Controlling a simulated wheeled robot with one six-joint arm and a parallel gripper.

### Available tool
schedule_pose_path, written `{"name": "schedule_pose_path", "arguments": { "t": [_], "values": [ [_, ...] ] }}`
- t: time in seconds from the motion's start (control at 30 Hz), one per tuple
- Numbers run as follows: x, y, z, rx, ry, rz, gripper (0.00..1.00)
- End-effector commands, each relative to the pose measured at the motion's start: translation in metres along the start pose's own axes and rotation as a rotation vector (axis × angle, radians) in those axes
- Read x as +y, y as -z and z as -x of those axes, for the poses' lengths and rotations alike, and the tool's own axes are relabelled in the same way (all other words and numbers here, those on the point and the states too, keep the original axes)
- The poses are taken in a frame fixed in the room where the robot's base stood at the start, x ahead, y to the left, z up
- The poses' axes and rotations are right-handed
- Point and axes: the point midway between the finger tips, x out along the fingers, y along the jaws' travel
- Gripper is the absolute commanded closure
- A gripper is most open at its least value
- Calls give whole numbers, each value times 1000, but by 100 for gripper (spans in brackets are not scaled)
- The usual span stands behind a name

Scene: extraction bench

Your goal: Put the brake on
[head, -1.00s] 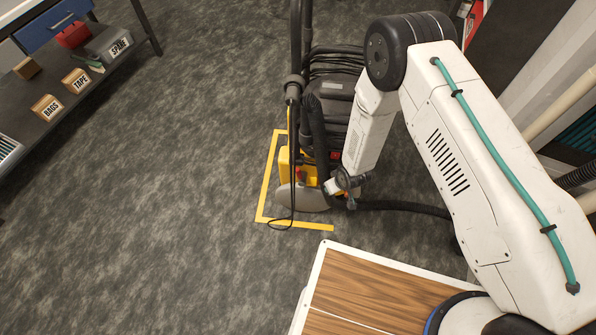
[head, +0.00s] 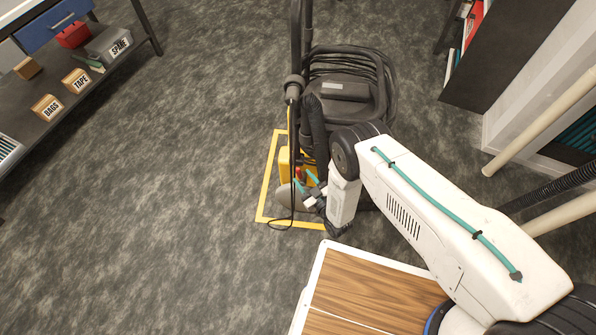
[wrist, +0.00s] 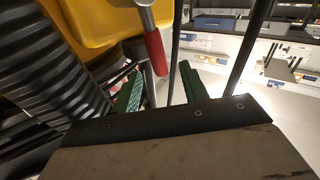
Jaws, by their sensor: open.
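The machine is an extractor with a black tank (head: 343,95) and a yellow body (head: 284,160), standing inside a yellow floor outline. In the wrist view a short lever with a red grip (wrist: 155,53) hangs from a grey metal arm beside the yellow body (wrist: 88,22); I take it for the brake. My gripper (wrist: 161,88) is open, its green fingers either side of the red grip in the picture. The grip's end shows just beyond the gap; contact is not visible. In the head view my gripper (head: 312,186) is low beside the yellow body, near a grey wheel (head: 285,196).
A black upright handle and hose (head: 297,60) rise beside the tank, with a thin cable looping down to the floor. A wood-topped surface (head: 365,290) is in front. A shelf with labelled blocks (head: 75,80) is at left. The carpet at left is clear.

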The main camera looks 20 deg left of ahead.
Motion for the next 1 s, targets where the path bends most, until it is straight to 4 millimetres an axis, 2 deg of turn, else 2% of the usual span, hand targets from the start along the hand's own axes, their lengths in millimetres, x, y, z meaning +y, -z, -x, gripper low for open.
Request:
{"name": "schedule_pose_path", "arguments": {
  "t": [0.1,0.3,0.63,0.8,1.0],
  "values": [
    [0,1,-20,2,1,1,56],
    [0,0,-41,-1,1,1,56],
    [0,0,-45,-3,1,0,56],
    [0,0,-45,-3,1,0,100],
    [0,-1,-45,-6,0,4,100]
  ]
}}
